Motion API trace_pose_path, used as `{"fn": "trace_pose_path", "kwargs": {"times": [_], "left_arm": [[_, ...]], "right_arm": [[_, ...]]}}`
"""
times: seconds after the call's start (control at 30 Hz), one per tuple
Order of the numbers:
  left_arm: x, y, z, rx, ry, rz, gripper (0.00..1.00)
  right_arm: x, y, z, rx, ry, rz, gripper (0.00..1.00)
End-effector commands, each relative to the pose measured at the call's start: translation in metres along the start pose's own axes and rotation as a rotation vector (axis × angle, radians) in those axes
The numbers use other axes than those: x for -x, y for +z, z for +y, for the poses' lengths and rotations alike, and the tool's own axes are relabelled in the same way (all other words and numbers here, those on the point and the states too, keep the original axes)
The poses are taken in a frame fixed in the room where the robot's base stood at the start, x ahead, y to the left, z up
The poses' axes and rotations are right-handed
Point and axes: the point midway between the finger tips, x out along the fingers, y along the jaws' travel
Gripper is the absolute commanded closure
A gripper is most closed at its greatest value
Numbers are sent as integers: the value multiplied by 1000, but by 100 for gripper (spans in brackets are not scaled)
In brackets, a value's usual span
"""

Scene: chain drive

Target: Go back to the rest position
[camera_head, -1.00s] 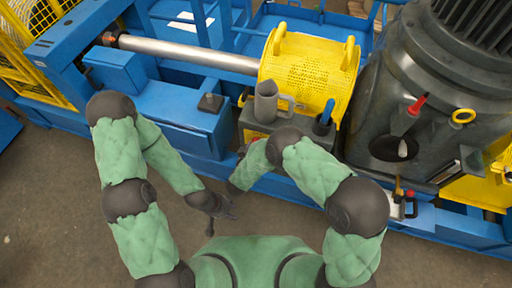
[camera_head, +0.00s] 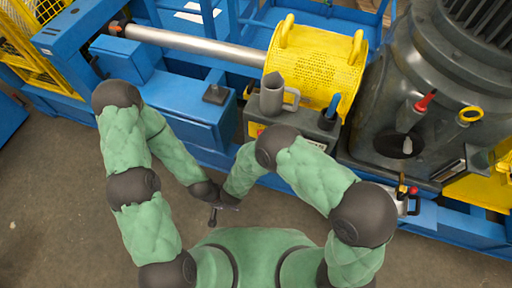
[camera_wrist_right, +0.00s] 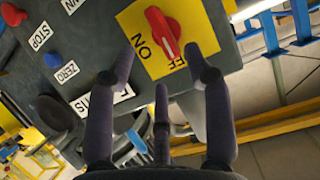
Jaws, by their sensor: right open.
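In the right wrist view my right gripper (camera_wrist_right: 164,64) is open and empty, its dark fingers spread in front of a control panel. A red rotary switch (camera_wrist_right: 163,32) on a yellow plate marked ON and OFF lies just beyond the fingertips; no contact is clear.
Behind are a yellow perforated guard (camera_head: 315,65) and a steel shaft (camera_head: 195,43). A large grey motor (camera_head: 440,70) stands right. Floor (camera_head: 60,200) at left is clear.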

Motion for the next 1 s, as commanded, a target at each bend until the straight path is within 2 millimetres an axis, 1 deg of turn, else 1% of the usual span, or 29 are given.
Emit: {"fn": "trace_pose_path", "kwargs": {"times": [0.47, 0.6, 0.67, 0.73, 0.83, 0.9, 1.0], "left_arm": [[0, 0, 0, 0, 0, 0, 60], [0, 0, 0, 0, 0, 0, 60], [0, 0, 0, 0, 0, 0, 60], [0, 0, 0, 0, 0, 0, 60], [0, 0, 0, 0, 0, 0, 60], [0, 0, 0, 0, 0, 0, 60], [0, 0, 0, 0, 0, 0, 60]], "right_arm": [[0, 0, 0, 0, 0, 0, 48], [-7, 4, 3, -3, -12, -36, 48], [-15, 9, 6, -6, -28, -81, 48], [-25, 19, 13, -12, -57, -159, 48], [-36, 38, 27, -24, -108, -305, 48], [-38, 53, 40, -35, -146, -415, 48], [-31, 75, 62, -52, -194, -575, 48]]}}
